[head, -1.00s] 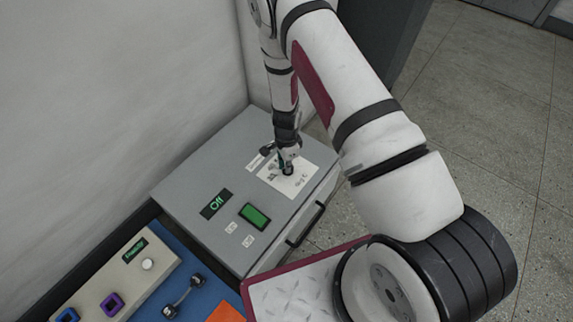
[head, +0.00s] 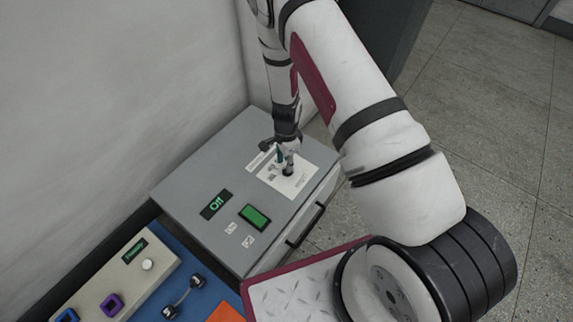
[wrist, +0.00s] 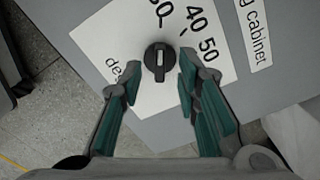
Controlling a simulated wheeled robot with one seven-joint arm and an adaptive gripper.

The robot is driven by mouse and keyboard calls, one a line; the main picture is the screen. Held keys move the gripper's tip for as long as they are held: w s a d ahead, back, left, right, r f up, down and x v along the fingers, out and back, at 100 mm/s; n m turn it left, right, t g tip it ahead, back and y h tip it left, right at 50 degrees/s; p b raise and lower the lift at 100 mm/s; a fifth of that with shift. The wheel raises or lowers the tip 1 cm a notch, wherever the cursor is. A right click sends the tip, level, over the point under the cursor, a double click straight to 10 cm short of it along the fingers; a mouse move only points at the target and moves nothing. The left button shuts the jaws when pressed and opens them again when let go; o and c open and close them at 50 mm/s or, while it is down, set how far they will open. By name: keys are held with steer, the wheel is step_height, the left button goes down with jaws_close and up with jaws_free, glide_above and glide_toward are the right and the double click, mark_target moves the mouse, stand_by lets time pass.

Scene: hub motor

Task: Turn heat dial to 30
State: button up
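The heat dial is a small black knob (wrist: 157,60) on a white label (wrist: 110,35) with printed numbers, of which 40 and 50 read clearly in the wrist view. Its light pointer mark shows on top. My gripper (wrist: 157,80) is open, with one teal-padded finger on each side of the dial and gaps between them and the knob. In the head view my gripper (head: 285,168) is over the label (head: 302,187) on the grey cabinet (head: 185,180). The dial (head: 288,171) is partly hidden there.
The cabinet top also holds a display reading "Off" (head: 216,204) and a green panel (head: 254,217). A handle (head: 306,225) is on its front side. A blue mat with a dumbbell-shaped part (head: 184,297) and a beige panel (head: 85,292) lie at the lower left.

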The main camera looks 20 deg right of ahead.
step_height(320, 180, up, 9)
steer(key=shift+r, duration=0.15)
steer(key=shift+r, duration=0.1)
stand_by(0.5)
steer(key=s+a+r+n+y, duration=0.2)
steer(key=a+r+n, duration=0.15)
steer(key=r, duration=1.05)
steer(key=s+a+r+n, duration=0.1)
steer(key=s+r+n, duration=0.5)
steer(key=s+r, duration=0.9)
steer(key=s+d+r+n+h, duration=0.15)
steer(key=s+r+n, duration=0.25)
steer(key=s, duration=0.6)
steer(key=s+d+r+n+h, duration=0.1)
steer(key=s+d+r+n, duration=0.25)
steer(key=s, duration=0.55)
step_height(320, 180, up, 34)
steer(key=t+p, duration=0.4)
steer(key=p, duration=2.7)
steer(key=shift+d+p, duration=0.15)
steer(key=shift+p, duration=0.2)
steer(key=shift+r+y, duration=0.1)
steer(key=shift+y, duration=0.15)
